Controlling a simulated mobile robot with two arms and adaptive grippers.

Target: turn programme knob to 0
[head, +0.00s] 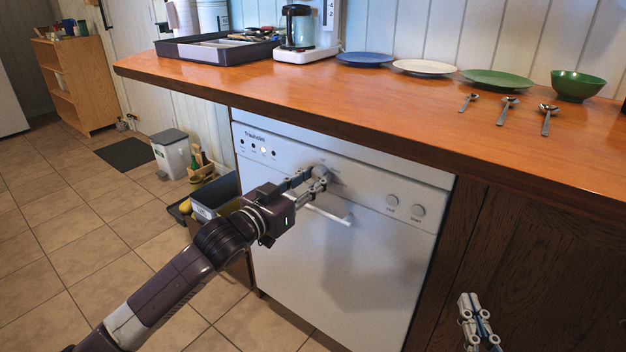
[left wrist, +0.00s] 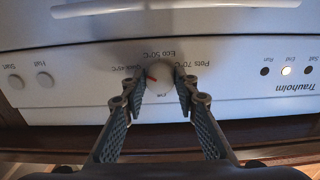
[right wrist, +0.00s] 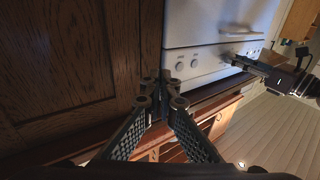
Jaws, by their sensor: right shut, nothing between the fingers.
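The programme knob (left wrist: 160,79) is a round pale knob with a red mark, on the white dishwasher front (head: 330,250). My right gripper (right wrist: 163,90) is shut and empty, low before the dark cabinet.
Two round buttons (head: 405,205) sit at the panel's right end, with indicator lights (head: 263,150) at its left. The dishwasher's handle (head: 328,213) is just below the left gripper. The wooden worktop (head: 420,115) overhangs the panel. A grey bin (head: 172,153) stands on the floor at left.

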